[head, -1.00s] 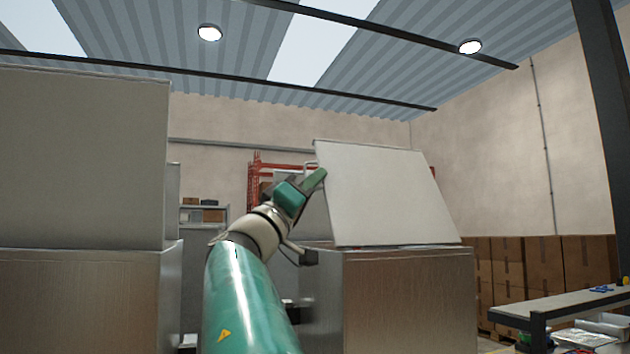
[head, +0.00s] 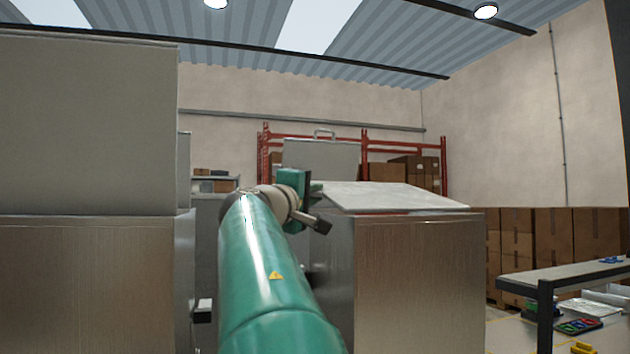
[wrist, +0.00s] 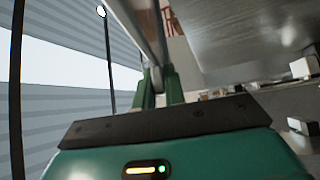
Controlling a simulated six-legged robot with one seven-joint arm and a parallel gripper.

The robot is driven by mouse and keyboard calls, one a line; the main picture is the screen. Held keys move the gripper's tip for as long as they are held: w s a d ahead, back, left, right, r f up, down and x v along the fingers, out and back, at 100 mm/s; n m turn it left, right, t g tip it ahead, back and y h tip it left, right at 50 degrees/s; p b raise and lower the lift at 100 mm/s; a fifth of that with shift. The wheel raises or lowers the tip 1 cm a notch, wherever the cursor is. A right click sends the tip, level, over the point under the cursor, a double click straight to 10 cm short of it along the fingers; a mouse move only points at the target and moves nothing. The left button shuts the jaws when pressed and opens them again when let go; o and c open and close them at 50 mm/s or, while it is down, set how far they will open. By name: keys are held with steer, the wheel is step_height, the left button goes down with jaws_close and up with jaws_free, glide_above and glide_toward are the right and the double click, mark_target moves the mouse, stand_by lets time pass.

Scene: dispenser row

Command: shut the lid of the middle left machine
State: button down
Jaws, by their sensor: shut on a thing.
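The machine (head: 425,275) right of my arm is a brushed-metal box with a pale lid (head: 395,197). Its lid is tilted low over the top, with a shallow slope and not flat. My gripper (head: 316,187) is at the lid's left edge, partly hidden by my own wrist. In the wrist view my green fingers (wrist: 159,88) are closed around a silver bar, the lid handle (wrist: 148,30). The metal underside or wall beside it fills the upper right of that view. The far side of the lid is hidden in the head view.
A machine (head: 90,285) at the left has its big lid (head: 85,125) standing upright. Another raised lid (head: 322,158) with a handle stands behind. A workbench (head: 560,275) is at the right, and cartons (head: 560,240) line the wall.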

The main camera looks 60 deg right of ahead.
steer(key=shift+w+d+f+n+y, duration=0.1)
steer(key=shift+w+f+n+y, duration=0.05)
steer(key=shift+f+n+y, duration=0.6)
steer(key=shift+f, duration=0.15)
steer(key=c, duration=1.6)
jaws_free()
steer(key=shift+o, duration=0.7)
steer(key=shift+f, duration=0.1)
